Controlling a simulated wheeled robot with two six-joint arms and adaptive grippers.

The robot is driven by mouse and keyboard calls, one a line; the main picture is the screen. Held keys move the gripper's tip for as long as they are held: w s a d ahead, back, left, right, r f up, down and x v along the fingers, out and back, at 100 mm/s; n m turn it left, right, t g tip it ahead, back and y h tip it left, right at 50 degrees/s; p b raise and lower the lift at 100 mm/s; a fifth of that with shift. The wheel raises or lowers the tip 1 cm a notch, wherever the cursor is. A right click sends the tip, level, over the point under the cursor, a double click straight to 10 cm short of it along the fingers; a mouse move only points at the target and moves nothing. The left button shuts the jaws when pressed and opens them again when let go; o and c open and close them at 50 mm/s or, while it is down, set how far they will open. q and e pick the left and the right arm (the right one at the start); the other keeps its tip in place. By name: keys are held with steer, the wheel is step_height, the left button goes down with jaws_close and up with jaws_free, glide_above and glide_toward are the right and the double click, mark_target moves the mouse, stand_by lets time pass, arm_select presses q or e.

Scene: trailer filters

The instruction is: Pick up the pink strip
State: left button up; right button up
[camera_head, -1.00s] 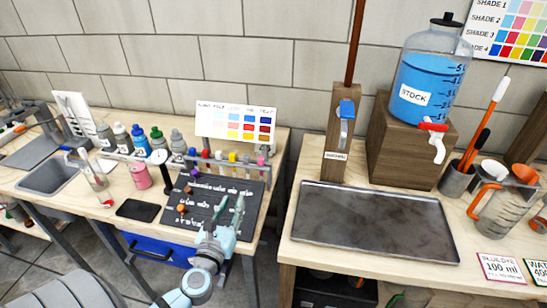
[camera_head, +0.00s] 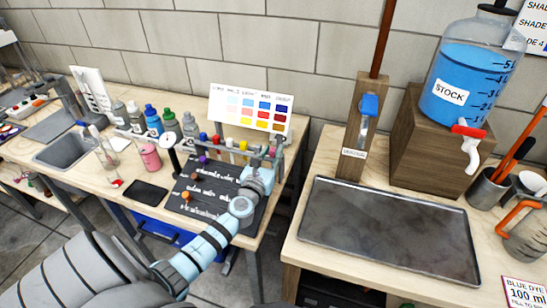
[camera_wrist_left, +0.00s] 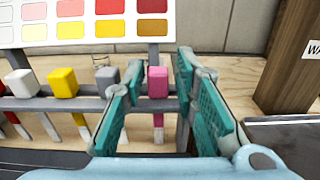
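My left gripper (camera_wrist_left: 155,100) is open, with one teal finger on each side of the pink strip in the left wrist view. The fingers look apart from it. In the head view the left gripper (camera_head: 268,156) is at the right end of the rack and covers the pink strip. My right gripper is not in view.
Grey (camera_wrist_left: 107,80), yellow (camera_wrist_left: 63,82) and white (camera_wrist_left: 21,82) blocks stand left of the pink one on the rack. A colour chart (camera_head: 250,110) stands behind. A wooden post (camera_head: 362,125) and a metal tray (camera_head: 392,228) are to the right.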

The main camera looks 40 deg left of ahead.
arm_select(q)
steer(key=shift+x, duration=1.1)
steer(key=shift+s+a, duration=0.1)
steer(key=c, duration=0.5)
steer(key=shift+c, duration=0.2)
